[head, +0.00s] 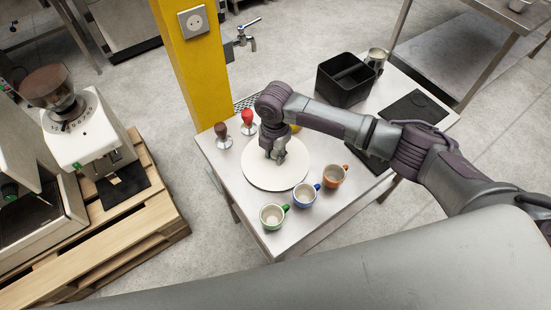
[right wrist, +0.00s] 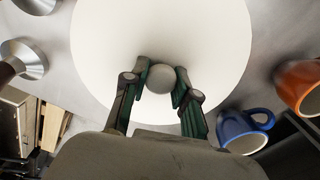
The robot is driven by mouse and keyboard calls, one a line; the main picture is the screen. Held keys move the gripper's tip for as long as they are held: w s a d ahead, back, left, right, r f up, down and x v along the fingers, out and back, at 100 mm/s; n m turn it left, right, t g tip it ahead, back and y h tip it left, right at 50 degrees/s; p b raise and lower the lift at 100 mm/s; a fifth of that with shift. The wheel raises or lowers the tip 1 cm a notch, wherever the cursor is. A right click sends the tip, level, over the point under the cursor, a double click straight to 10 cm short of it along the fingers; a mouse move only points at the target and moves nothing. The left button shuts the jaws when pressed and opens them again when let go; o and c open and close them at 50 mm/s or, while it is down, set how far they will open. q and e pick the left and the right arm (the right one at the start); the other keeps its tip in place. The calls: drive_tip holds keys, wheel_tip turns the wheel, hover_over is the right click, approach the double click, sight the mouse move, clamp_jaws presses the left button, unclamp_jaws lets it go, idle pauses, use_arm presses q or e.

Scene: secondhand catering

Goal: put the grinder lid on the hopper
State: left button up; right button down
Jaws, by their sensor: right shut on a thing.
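The grinder lid (head: 262,178) appears as a wide, flat cream-white disc over the left part of the steel table. It also fills the top of the right wrist view (right wrist: 110,45), with a round grey knob (right wrist: 161,78) near its middle. My right gripper (head: 275,157) points down over the disc, its two fingers (right wrist: 160,88) shut on the knob from both sides. I cannot tell whether the disc touches the table. The hopper (head: 54,90), brownish and see-through, sits on the white grinder (head: 85,140) at the left. My left gripper is not in view.
Green (head: 272,217), blue (head: 305,194) and orange (head: 335,177) cups stand along the table's (head: 250,230) near side. A red-handled tamper (head: 248,121) and a brown one (head: 223,135) stand beside the disc. A yellow post (head: 195,75) rises between grinder and table. A black bin (head: 347,82) stands further right.

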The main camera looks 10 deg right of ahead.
sight(275, 153)
drive_tip(key=shift+r, duration=0.65)
wheel_tip(275, 153, up, 17)
drive_tip(key=b, duration=0.1)
drive_tip(key=s+d+m, duration=0.4)
drive_tip(key=s+m, duration=0.3)
drive_tip(key=m, duration=0.6)
drive_tip(key=s+d+m, duration=0.4)
drive_tip(key=s+m, duration=0.3)
drive_tip(key=m, duration=0.6)
drive_tip(key=shift+d+f, duration=0.35)
drive_tip(key=shift+w, duration=0.1)
drive_tip(key=shift+f, duration=0.1)
